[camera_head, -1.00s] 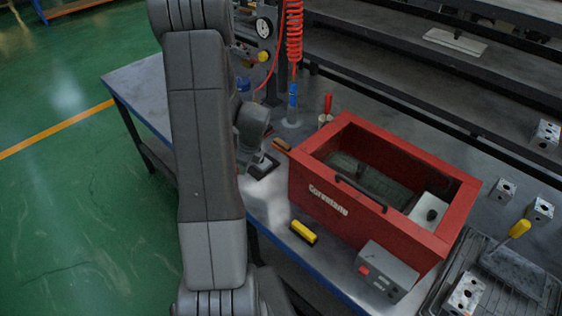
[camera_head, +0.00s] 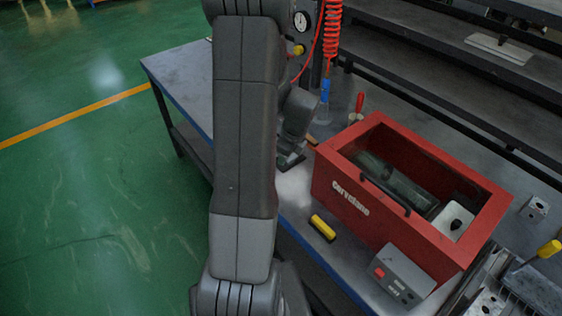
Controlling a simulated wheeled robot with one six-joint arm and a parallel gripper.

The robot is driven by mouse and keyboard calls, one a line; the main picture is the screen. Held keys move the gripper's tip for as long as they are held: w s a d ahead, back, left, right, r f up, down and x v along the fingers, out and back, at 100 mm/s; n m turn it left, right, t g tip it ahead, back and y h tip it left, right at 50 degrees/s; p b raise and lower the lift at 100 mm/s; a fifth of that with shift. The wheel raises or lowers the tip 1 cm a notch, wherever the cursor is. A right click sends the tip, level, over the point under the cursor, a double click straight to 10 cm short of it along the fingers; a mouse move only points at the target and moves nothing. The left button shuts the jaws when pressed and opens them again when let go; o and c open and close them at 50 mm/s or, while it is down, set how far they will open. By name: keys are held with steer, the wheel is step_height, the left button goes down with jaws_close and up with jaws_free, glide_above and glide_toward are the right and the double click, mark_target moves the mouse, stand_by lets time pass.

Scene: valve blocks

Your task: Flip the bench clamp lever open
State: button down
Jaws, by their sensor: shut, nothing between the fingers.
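I cannot pick out the bench clamp or its lever with certainty. A small upright red handle (camera_head: 360,102) stands behind the left end of the red box, over a pale base; it may be a clamp lever or a tool. My arm crosses the view from top to bottom and hides part of the bench. My gripper (camera_head: 290,161), small and dark, is low over the bench left of the red box, apart from the red handle. It is shut and empty. Its fingertips are hard to make out.
A red open-topped box (camera_head: 345,205) stands on the grey bench (camera_head: 172,72). In front are a yellow-and-black brush-like piece (camera_head: 322,228) and a grey control box (camera_head: 396,276). A red coiled hose (camera_head: 332,35) hangs behind. The bench's left end is clear.

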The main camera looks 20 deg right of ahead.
steer(key=v, duration=0.6)
steer(key=shift+r, duration=0.4)
steer(key=shift+f, duration=0.1)
steer(key=x, duration=0.9)
steer(key=n, duration=0.2)
steer(key=d+f+n+b, duration=0.1)
steer(key=n, duration=0.1)
steer(key=shift+w+d+g+y, duration=0.2)
steer(key=shift+g+y, duration=0.1)
steer(key=shift+g, duration=0.1)
steer(key=shift+s+d+n+g+b, duration=0.15)
steer(key=shift+d+n, duration=0.3)
steer(key=shift+n, duration=0.25)
steer(key=shift+s+d+n+g+b, duration=0.15)
steer(key=shift+d+n, duration=0.25)
steer(key=shift+n, duration=0.3)
steer(key=shift+w, duration=0.1)
steer(key=shift+a, duration=0.1)
